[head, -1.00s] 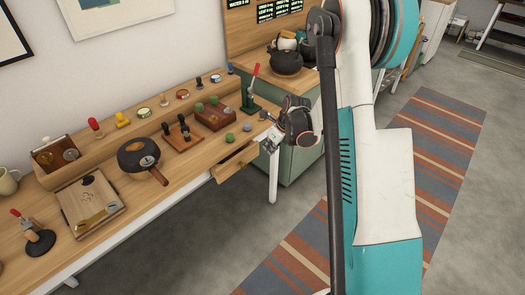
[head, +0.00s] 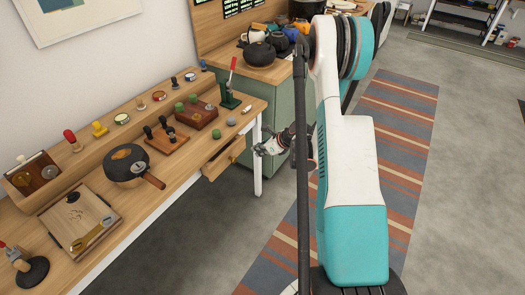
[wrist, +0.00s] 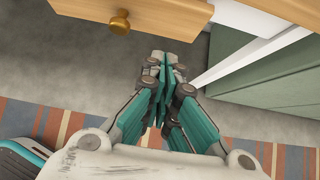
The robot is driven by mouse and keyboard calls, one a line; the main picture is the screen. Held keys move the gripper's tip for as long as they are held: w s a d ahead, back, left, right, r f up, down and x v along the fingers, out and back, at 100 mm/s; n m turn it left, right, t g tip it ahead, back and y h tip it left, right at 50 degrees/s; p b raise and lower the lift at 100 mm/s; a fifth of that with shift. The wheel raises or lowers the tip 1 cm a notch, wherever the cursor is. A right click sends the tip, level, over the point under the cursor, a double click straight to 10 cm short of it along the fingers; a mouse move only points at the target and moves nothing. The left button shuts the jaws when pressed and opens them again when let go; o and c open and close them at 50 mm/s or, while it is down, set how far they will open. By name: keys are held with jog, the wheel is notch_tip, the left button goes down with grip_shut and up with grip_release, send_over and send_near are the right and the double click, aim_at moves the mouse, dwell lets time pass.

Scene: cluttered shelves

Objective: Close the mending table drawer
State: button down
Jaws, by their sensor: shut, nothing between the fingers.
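The mending table (head: 142,215) is a long wooden table with a white frame along the wall. Its drawer (head: 222,158) sticks out of the front edge near the right end and is partly open. In the wrist view the drawer front (wrist: 150,15) with its round brass knob (wrist: 120,22) is at the top. My gripper (head: 258,149) is just right of the drawer in the head view. In the wrist view my gripper (wrist: 165,62) is shut and empty, below and right of the knob, apart from it.
On the table stand a dark round pan (head: 126,163), a wooden board (head: 78,220), a green-based lever press (head: 229,97) and several small tools. A green cabinet (head: 283,120) with kettles stands behind the table's right end. A striped rug (head: 395,130) covers open floor to the right.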

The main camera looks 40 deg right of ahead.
aim_at(238, 145)
jog(key=shift+w+a+f+b, duration=0.4)
jog(key=shift+w+f, duration=0.05)
jog(key=shift+w, duration=0.65)
jog(key=shift+w+a+f+b, duration=0.4)
jog(key=shift+w+f+b, duration=0.1)
jog(key=shift+w, duration=0.55)
jog(key=shift+w+a+f+b, duration=0.35)
jog(key=shift+w+a+f, duration=0.1)
jog(key=shift+w, duration=0.65)
jog(key=w, duration=0.2)
jog(key=w+a, duration=0.1)
jog(key=w, duration=0.1)
jog(key=shift+w+a, duration=0.15)
jog(key=shift+a, duration=0.05)
